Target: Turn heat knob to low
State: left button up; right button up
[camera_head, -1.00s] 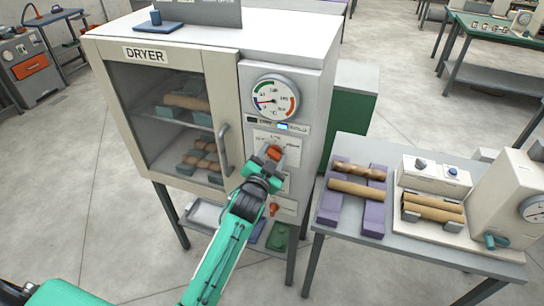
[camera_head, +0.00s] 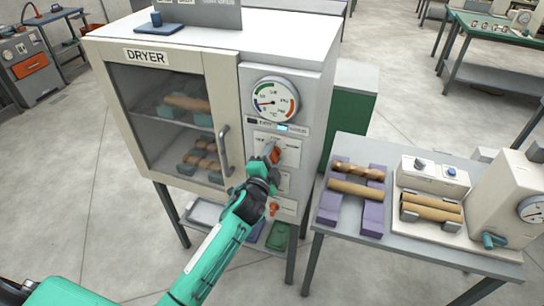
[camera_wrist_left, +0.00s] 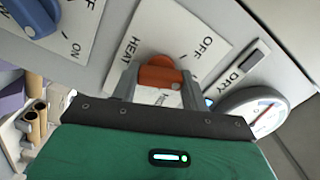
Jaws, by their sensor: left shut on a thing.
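The orange heat knob (camera_head: 277,155) sits on the front control panel of the dryer (camera_head: 282,62), below its round dial. My left gripper (camera_head: 272,152) is at the knob. In the left wrist view the orange knob (camera_wrist_left: 160,72) sits between the two grey fingers of the left gripper (camera_wrist_left: 158,90), which is shut on it. The words HEAT and OFF show on the label around it. The knob's exact pointing is hard to tell. My right gripper is not in view.
A blue knob (camera_wrist_left: 35,18) is on the panel beside the held one. The glass dryer door (camera_head: 165,115) is shut, with brown tubes inside. A table (camera_head: 415,250) at right holds tubes on purple supports (camera_head: 373,218). Open floor lies left of the dryer.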

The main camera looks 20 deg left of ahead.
pick_arm(q)
jog(key=shift+m+p, duration=0.3)
jog(key=shift+m, duration=1.6)
jog(key=shift+f, duration=0.1)
jog(key=o, duration=1)
jog(key=s+b, duration=0.2)
jog(key=s, duration=0.5)
jog(key=s+b, duration=0.2)
jog(key=s, duration=0.4)
jog(key=shift+s+a+b, duration=0.2)
jog(key=shift+s+b, duration=0.1)
jog(key=shift+s, duration=0.1)
